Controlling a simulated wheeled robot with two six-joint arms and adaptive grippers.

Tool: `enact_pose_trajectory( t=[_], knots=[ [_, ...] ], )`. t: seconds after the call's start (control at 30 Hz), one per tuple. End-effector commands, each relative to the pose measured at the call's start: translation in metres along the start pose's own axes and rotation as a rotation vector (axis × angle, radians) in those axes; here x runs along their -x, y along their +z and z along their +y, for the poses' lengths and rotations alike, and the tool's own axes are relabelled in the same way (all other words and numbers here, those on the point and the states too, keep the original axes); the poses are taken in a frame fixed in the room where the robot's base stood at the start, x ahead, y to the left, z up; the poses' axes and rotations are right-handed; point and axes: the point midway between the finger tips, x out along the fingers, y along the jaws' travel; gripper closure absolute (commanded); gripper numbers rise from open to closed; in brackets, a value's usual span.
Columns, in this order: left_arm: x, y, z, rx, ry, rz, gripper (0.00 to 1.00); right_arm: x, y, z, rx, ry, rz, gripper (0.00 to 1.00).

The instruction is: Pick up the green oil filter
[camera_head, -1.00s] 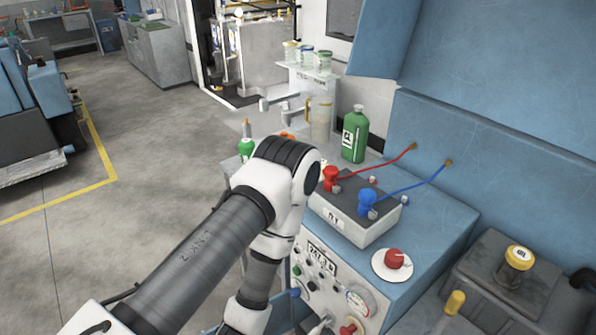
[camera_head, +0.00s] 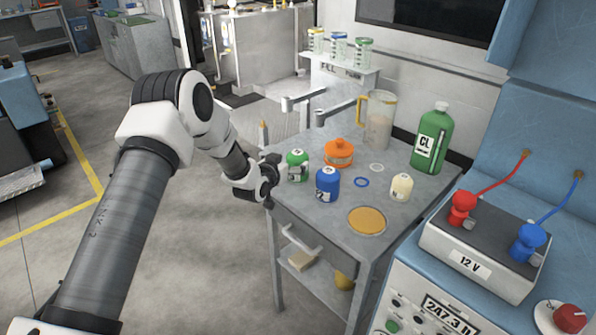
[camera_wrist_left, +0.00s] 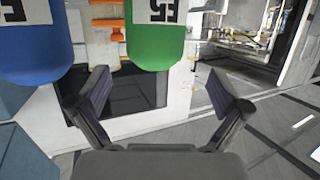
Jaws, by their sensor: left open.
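The green oil filter (camera_head: 297,165) stands upright at the left edge of the grey workbench top (camera_head: 330,215). It has a white top and a pale label. A blue filter (camera_head: 327,185) stands close to its right. My left gripper (camera_head: 273,170) is at the bench edge, just left of the green filter. In the left wrist view my open fingers (camera_wrist_left: 158,80) are spread, with the green filter (camera_wrist_left: 155,50) ahead between them and cut off by the top edge. The blue filter (camera_wrist_left: 35,45) is at top left there. My fingers appear empty.
A 12 V box (camera_head: 480,255) is at right.

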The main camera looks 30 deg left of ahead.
Motion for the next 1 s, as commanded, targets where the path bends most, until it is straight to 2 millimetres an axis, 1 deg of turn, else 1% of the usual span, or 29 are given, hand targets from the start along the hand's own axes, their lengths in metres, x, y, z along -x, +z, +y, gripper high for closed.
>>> enact_pose_trajectory(
  t=[0.13,0.23,0.33,0.4,0.57,0.6,0.63,0.67,0.7,0.77,0.8,0.83,1.0],
  knots=[
    [-0.018,0.0,0.005,-0.002,0.001,-0.003,0.0,0.007,0.0,0.0,0.001,0.0,0.001,0.6],
    [-0.037,0.001,0.01,-0.002,0.002,-0.003,0.0,0.012,0.0,0.0,0.001,0.0,0.001,0.6],
    [-0.051,0.002,0.009,-0.001,0.0,-0.003,0.0,0.011,0.0,0.0,0.001,0.0,0.001,0.6],
    [-0.056,0.003,0.009,0.0,0.0,-0.004,0.0,0.011,0.0,0.0,0.001,0.0,0.001,0.6],
    [-0.056,0.003,0.009,0.001,0.0,-0.006,0.0,0.011,0.0,0.0,0.001,0.0,0.001,0.6],
    [-0.056,0.003,0.009,0.001,0.0,-0.006,0.04,0.011,0.0,0.0,0.001,0.0,0.001,0.6],
    [-0.056,0.004,0.009,0.001,0.0,-0.006,0.14,0.011,0.0,0.0,0.001,0.0,0.001,0.6],
    [-0.056,0.004,0.009,0.001,0.0,-0.006,0.25,0.011,0.0,0.0,0.001,0.0,0.001,0.6],
    [-0.056,0.004,0.009,0.001,0.0,-0.006,0.39,0.011,0.0,0.0,0.001,0.0,0.0,0.6],
    [-0.056,0.004,0.009,0.001,0.0,-0.006,0.6,0.011,0.0,0.0,0.001,0.0,0.001,0.6],
    [-0.056,0.004,0.009,0.001,0.0,-0.006,0.74,0.011,0.0,0.0,0.001,0.0,0.001,0.6],
    [-0.056,0.004,0.008,0.001,0.0,-0.006,0.78,0.011,0.0,0.0,0.001,0.0,0.001,0.6],
    [-0.056,0.003,0.009,0.001,0.0,-0.004,0.79,0.011,0.0,0.0,0.001,0.0,0.0,0.6]
  ],
)
